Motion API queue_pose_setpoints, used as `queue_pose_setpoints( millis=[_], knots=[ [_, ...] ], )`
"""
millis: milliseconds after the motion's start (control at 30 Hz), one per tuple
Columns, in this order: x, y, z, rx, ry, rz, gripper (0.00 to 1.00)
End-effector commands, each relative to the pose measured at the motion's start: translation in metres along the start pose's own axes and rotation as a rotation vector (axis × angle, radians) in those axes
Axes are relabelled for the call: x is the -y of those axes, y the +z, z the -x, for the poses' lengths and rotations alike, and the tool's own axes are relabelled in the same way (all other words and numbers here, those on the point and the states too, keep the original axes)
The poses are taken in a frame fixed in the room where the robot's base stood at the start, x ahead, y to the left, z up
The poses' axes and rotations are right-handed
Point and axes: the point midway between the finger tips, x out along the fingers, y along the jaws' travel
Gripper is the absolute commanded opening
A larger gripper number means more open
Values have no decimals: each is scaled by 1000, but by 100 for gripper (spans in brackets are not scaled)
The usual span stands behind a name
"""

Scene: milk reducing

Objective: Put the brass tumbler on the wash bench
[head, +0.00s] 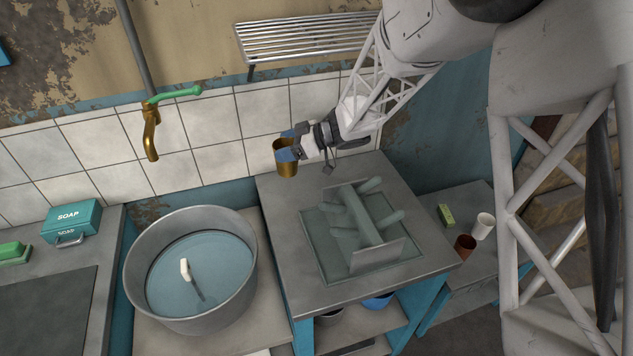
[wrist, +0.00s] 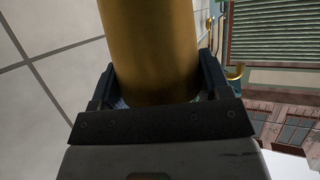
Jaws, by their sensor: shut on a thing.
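The brass tumbler (head: 287,165) is above the back left part of a grey-topped bench (head: 285,205) by the tiled wall in the head view. I cannot tell whether its base touches the bench top. My gripper (head: 288,150) is shut on the tumbler from the right side. In the wrist view the tumbler (wrist: 150,50) fills the space between the two fingers (wrist: 155,85), and its far end is out of frame. Which surface is the wash bench is not marked in the frames.
A greenish drying rack (head: 365,220) stands on the grey bench top. A white cup (head: 483,226) and a brown cup (head: 465,247) stand on a lower surface at right.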

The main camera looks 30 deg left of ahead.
Motion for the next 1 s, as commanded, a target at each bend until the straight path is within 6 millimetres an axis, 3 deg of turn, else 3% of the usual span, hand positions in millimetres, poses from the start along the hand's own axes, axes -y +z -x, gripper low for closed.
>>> queue_pose_setpoints(
  millis=[433,1000],
  knots=[
    [0,50,-21,0,-1,-1,46],
    [0,63,-26,0,-1,-2,46]
  ],
)
